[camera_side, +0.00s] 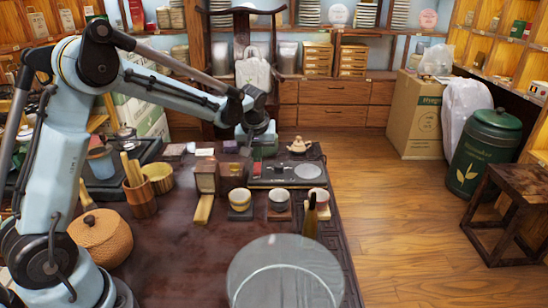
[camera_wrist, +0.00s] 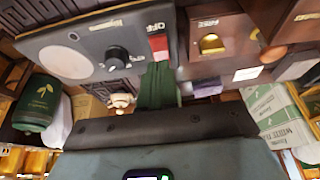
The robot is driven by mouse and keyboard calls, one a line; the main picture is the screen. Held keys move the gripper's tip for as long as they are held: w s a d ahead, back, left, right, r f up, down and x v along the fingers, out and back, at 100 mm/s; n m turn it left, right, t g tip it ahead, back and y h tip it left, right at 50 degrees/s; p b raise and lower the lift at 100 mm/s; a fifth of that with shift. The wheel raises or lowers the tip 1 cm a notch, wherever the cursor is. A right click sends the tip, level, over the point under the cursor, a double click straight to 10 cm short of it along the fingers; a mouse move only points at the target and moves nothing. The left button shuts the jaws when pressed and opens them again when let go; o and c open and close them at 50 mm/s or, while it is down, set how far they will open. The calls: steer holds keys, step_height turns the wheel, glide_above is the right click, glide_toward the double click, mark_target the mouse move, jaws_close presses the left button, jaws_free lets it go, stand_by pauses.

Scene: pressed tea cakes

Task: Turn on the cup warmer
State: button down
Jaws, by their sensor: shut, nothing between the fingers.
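The cup warmer (camera_side: 283,170) is a flat dark plate with a round grey disc (camera_side: 308,171), lying toward the back of the dark table. In the wrist view the cup warmer (camera_wrist: 85,30) appears upside down, with a black knob (camera_wrist: 117,55) and a red switch (camera_wrist: 158,46) beside the lettering OFF. Which way the switch is tipped I cannot tell. My gripper (camera_side: 263,149) points down at the cup warmer's back left. In the wrist view my shut, empty green fingers (camera_wrist: 158,80) reach close to the red switch; whether they touch it is unclear.
A brown wooden box (camera_side: 206,176) stands left of the cup warmer. In front are a yellow-and-white cup (camera_side: 240,199), another cup (camera_side: 279,199) and a dark bottle (camera_side: 310,215). A small teapot (camera_side: 299,145) stands behind. A round glass top (camera_side: 285,275) fills the front.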

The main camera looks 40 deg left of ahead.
mark_target(257, 166)
steer(key=v, duration=1.1)
steer(key=shift+s+d, duration=0.2)
steer(key=shift+w+a+r, duration=0.1)
steer(key=shift+w+a, duration=0.35)
steer(key=shift+a, duration=0.1)
steer(key=x, duration=1.4)
steer(key=shift+w+a, duration=0.1)
